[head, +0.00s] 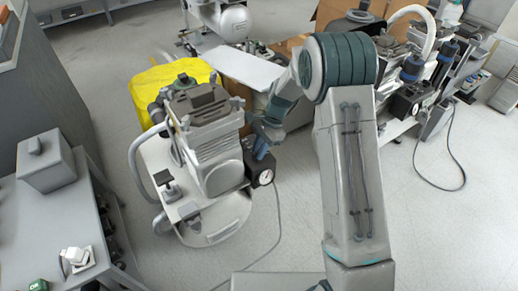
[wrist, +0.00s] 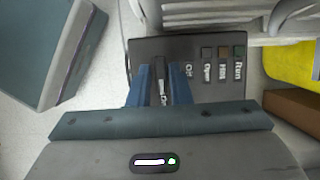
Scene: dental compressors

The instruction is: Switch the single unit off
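The single unit (head: 208,140) is a grey compressor standing on a round-ended base in the head view. A black box (head: 259,172) with a round gauge is on its right side, and my gripper (head: 262,142) is right at this box. In the wrist view the unit's dark control panel (wrist: 215,88) carries a narrow black switch lever (wrist: 160,58). The blue fingers of my gripper (wrist: 161,78) stand on either side of the lever's line, apart from each other. Contact with the lever cannot be made out. Labels next to the lever are partly hidden by the fingers.
Dark, brownish and green small squares (wrist: 223,53) with labels sit on the panel's right. A yellow cover (head: 165,80) is behind the unit. A grey bench (head: 45,215) stands at left, other compressors (head: 410,95) at right. A cable (head: 277,225) lies on open floor.

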